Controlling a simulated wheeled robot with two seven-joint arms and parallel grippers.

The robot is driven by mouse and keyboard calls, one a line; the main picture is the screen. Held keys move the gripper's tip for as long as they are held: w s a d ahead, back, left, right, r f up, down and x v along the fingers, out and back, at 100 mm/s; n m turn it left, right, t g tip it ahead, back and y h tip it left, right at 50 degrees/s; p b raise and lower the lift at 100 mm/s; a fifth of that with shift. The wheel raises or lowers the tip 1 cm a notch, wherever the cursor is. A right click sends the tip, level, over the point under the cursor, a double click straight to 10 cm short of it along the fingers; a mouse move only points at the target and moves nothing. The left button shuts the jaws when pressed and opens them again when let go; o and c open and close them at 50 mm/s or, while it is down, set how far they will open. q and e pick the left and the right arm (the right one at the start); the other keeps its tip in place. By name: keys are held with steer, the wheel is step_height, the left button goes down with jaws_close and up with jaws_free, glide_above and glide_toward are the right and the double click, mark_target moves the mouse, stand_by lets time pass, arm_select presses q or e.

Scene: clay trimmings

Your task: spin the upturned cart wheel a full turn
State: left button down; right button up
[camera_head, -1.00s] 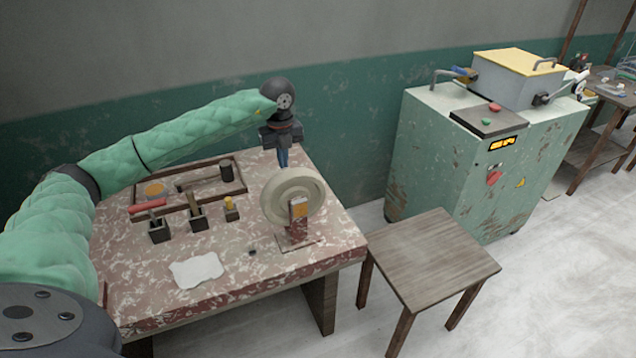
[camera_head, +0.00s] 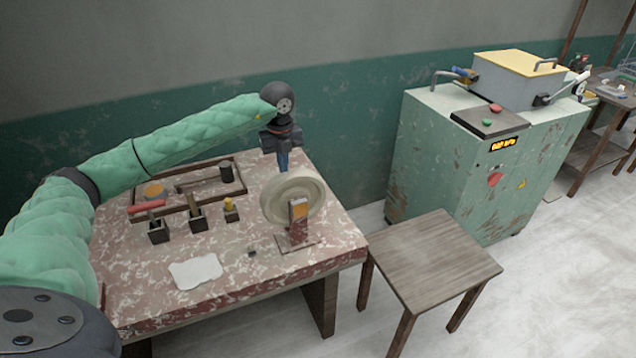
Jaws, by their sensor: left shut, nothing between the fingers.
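The cart wheel (camera_head: 273,203) is a pale cream disc standing upright on a bracket (camera_head: 299,222) near the right end of the workbench. The bracket's post has an orange patch and hides part of the wheel. My left gripper (camera_head: 284,166) points down just above the wheel's top edge, behind it. Its blue fingertips are shut with nothing between them. I cannot tell whether they touch the rim. My right gripper is not in view.
The speckled red workbench (camera_head: 130,275) holds a wooden tray (camera_head: 241,177) of tools, small dark holders (camera_head: 197,220) and a white cloth (camera_head: 196,271). A wooden stool (camera_head: 430,258) and a green machine cabinet (camera_head: 440,150) stand to the right.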

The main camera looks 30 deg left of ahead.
mark_target(302, 170)
arm_select(q)
steer(key=shift+f, duration=0.45)
steer(key=w+d, duration=0.1)
steer(key=w, duration=0.1)
steer(key=w+d+b, duration=0.1)
steer(key=w+d, duration=0.1)
steer(key=shift+w+d, duration=0.1)
steer(key=shift+d, duration=0.2)
steer(key=shift+w+d+r+p, duration=0.15)
steer(key=shift+r+p, duration=0.15)
steer(key=shift+r, duration=0.3)
steer(key=shift+w+d+r+p, duration=0.15)
steer(key=shift+r+p, duration=0.1)
steer(key=shift+r, duration=0.35)
steer(key=shift+d, duration=0.1)
steer(key=s+a+b, duration=0.1)
steer(key=s+a, duration=0.2)
steer(key=shift+s+a+f, duration=0.1)
steer(key=shift+s+a, duration=0.15)
steer(key=shift+s, duration=0.1)
steer(key=shift+s+a+b, duration=0.3)
steer(key=shift+s+a, duration=0.15)
steer(key=shift+s, duration=0.15)
steer(key=shift+f+b, duration=0.8)
steer(key=shift+f, duration=0.3)
